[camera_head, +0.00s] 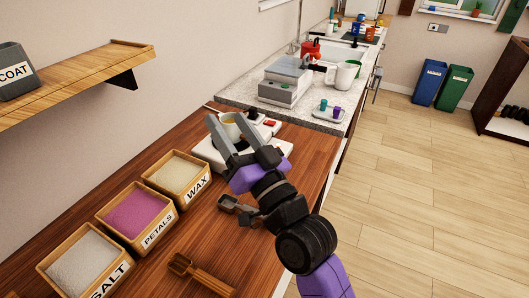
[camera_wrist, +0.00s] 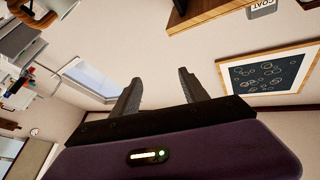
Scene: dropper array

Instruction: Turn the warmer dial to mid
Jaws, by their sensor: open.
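A white appliance (camera_head: 206,153), which looks like the warmer, sits on the wooden counter with a tan cup (camera_head: 230,131) on it. My gripper (camera_head: 226,121) is in front of it in the head view and covers much of it. A small red part (camera_head: 270,123) and dark parts show just behind the gripper. I cannot make out the dial or its setting. The gripper is open and empty. Its two grey fingers also show in the wrist view (camera_wrist: 159,78), with only wall, window and shelf beyond; the warmer is not visible there.
Wooden bins of salt (camera_head: 42,274), petals (camera_head: 104,233) and wax (camera_head: 150,186) line the counter's left. Wooden scoop (camera_head: 205,277) and dark scoop (camera_head: 232,205) lie nearby. Grey machine (camera_head: 276,92) and white mug (camera_head: 346,77) stand farther back. A shelf (camera_head: 80,82) juts out upper left.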

